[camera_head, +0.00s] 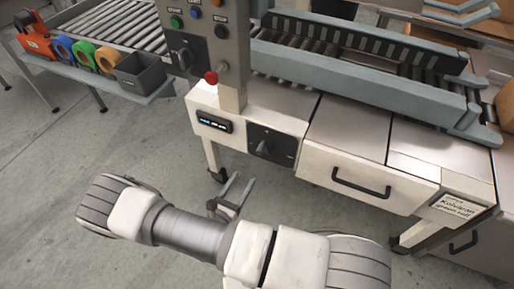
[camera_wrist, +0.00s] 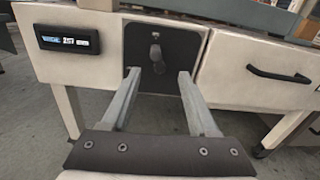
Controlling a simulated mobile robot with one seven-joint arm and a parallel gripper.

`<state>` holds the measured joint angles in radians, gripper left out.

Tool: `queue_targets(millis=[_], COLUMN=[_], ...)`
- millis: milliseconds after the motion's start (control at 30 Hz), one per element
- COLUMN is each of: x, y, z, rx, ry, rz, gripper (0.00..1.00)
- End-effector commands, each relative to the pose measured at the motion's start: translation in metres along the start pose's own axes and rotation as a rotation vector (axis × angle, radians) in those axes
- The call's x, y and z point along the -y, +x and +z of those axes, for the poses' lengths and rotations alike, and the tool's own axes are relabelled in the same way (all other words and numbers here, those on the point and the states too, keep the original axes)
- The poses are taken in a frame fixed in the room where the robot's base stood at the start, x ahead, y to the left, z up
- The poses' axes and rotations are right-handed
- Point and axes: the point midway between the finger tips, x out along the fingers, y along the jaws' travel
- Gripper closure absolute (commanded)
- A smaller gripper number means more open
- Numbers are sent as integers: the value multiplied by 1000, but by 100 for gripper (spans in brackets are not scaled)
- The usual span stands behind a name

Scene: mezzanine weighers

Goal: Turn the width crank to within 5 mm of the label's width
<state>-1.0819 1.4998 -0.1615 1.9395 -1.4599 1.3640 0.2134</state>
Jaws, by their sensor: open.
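The width crank (camera_wrist: 156,58) is a small dark handle on a black square plate on the front of the white machine. It also shows in the head view (camera_head: 264,148). Left of it is a small black display (camera_wrist: 68,40) with lit digits that seem to read 257, with small text I cannot make out. My gripper (camera_wrist: 157,72) is open and points at the crank, which shows between its fingers; contact is not visible. In the head view my gripper (camera_head: 229,192) is low in front of the plate. A white label (camera_head: 458,206) with printed text sits at the machine's right.
A grey control column (camera_head: 218,45) with buttons and a red knob (camera_head: 211,77) rises above the display. A drawer (camera_wrist: 262,72) with a black handle is right of the crank. Tape rolls (camera_head: 84,54) and a grey bin (camera_head: 140,72) sit on a shelf at left.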

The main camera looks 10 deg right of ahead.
Motion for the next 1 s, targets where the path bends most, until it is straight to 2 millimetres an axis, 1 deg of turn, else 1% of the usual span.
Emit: queue_targets(millis=[33,100,167,267,367,800,900,1000], x=[0,-1,-1,-2,-2,-5,-6,-7], y=[-1,-1,2,12,28,124,142,156], z=[-7,-10,-11,-11,-11,-11,-10,-10], rx=[6,9,11,12,11,10,10,10], ry=[-14,-22,-25,-24,-24,-22,-22,-22], rz=[20,34,38,37,34,33,34,35], gripper=[40,40,40,40,40,40,40,40])
